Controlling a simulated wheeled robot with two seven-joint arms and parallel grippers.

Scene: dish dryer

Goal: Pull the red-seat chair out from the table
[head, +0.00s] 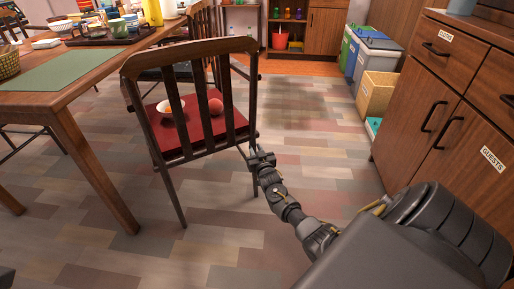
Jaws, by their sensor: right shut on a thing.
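The red-seat chair (190,50) stands upright beside the right side of the wooden table (62,103), its slatted back toward me. Its red seat (235,122) shows through the slats. My right gripper (257,152) is shut on the chair's right rear post, at about seat height. The fingertips are small and partly hidden against the dark wood. My left gripper is not in view.
A second chair (203,25) stands behind, along the table. Wooden cabinets (425,95) line the right side, with bins and a box (377,95) beyond them. Tiled floor (310,130) is open between chair and cabinets. A green placemat (65,68) lies on the table.

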